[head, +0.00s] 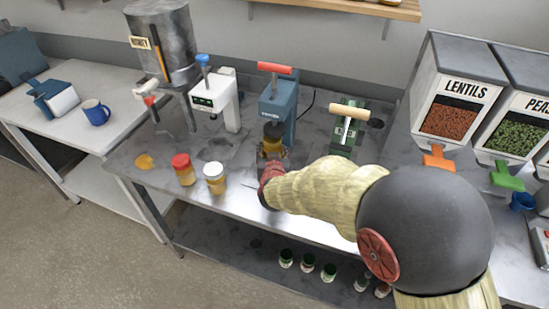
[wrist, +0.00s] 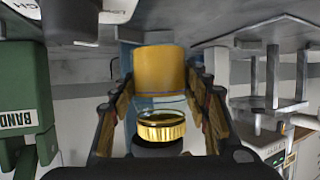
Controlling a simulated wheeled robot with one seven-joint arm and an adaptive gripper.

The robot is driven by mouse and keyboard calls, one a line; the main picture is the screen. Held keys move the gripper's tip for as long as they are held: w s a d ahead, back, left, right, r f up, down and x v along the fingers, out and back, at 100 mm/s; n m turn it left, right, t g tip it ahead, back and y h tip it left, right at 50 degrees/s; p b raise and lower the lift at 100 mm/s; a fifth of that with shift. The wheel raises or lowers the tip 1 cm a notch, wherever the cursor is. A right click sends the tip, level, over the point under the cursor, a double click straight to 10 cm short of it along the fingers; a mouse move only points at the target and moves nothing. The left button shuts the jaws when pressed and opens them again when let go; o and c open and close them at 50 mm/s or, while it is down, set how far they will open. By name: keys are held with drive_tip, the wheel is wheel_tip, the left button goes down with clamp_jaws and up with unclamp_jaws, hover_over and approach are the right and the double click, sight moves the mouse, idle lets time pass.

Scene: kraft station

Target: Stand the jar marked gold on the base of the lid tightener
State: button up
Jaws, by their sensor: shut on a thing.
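The gold-lidded jar of amber honey (head: 272,149) is between the fingers of my gripper (head: 268,168). In the wrist view, which is upside down, the jar (wrist: 160,72) shows with its gold lid (wrist: 162,127), and the fingers of my gripper (wrist: 163,85) close on both its sides. The blue press with a red handle (head: 281,105), apparently the lid tightener, stands directly behind the jar. Its dark head (head: 274,130) is just above the lid. The jar looks upright. The base is mostly hidden, so I cannot tell whether the jar touches it.
A red-lidded jar (head: 183,168) and a white-lidded jar (head: 215,178) stand to the left on the bench. A white machine (head: 228,98) stands left of the press and a green one (head: 347,130) stands right. A yellow spill (head: 144,161) lies near the left edge.

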drive_tip(key=shift+w+d, duration=0.2)
drive_tip(key=shift+w, duration=0.3)
drive_tip(key=shift+w+d, duration=0.15)
drive_tip(key=shift+w, duration=0.35)
drive_tip(key=shift+f+b, duration=1.05)
drive_tip(key=shift+f, duration=0.55)
drive_tip(key=shift+f, duration=0.2)
drive_tip(key=o, duration=1.5)
drive_tip(key=shift+s, duration=0.1)
